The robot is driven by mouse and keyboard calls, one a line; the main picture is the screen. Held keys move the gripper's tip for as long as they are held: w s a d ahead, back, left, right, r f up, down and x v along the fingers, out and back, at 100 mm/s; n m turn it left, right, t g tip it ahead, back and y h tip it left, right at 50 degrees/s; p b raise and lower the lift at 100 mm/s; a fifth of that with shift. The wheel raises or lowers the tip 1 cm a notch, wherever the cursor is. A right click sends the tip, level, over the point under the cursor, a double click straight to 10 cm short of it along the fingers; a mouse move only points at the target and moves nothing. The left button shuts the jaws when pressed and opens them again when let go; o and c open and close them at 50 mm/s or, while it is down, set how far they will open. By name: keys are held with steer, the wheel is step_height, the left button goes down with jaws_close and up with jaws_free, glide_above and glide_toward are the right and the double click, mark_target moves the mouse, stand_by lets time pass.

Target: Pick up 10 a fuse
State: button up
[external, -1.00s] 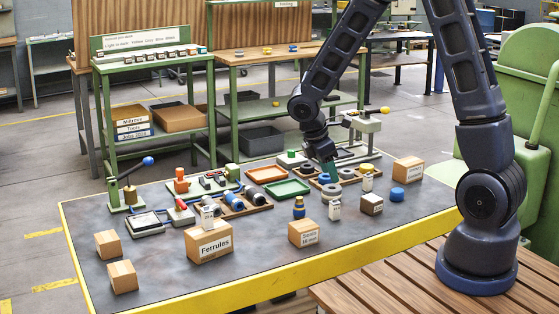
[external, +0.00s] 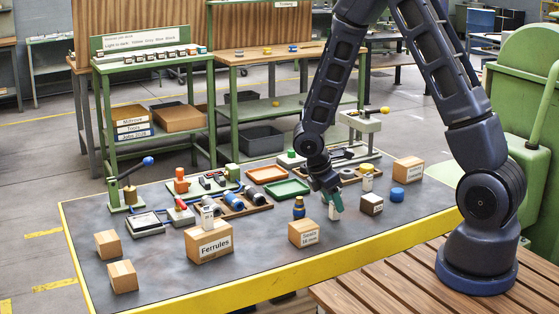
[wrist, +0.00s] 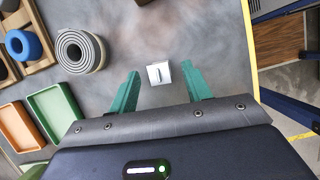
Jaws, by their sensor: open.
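A small white upright block (external: 334,213), which looks like the fuse, stands on the dark table below my gripper (external: 337,200). Its label is too small to read. In the wrist view the block (wrist: 159,73) shows from above as a pale square with a raised slot-like mark. My gripper's green fingers (wrist: 160,70) are open, one on each side of it, with clear gaps. In the external view the fingers hide the block's top. I cannot tell how far down the fingers reach.
A blue and dark bottle (external: 299,207) and the "Seals" box (external: 304,233) stand left of the block. A grey coil (wrist: 80,52), a green tray (wrist: 54,112) and an orange tray (wrist: 18,127) lie left in the wrist view.

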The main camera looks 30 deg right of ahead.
steer(key=shift+x, duration=1.65)
steer(key=shift+d, duration=0.15)
jaws_close()
steer(key=shift+r, duration=0.1)
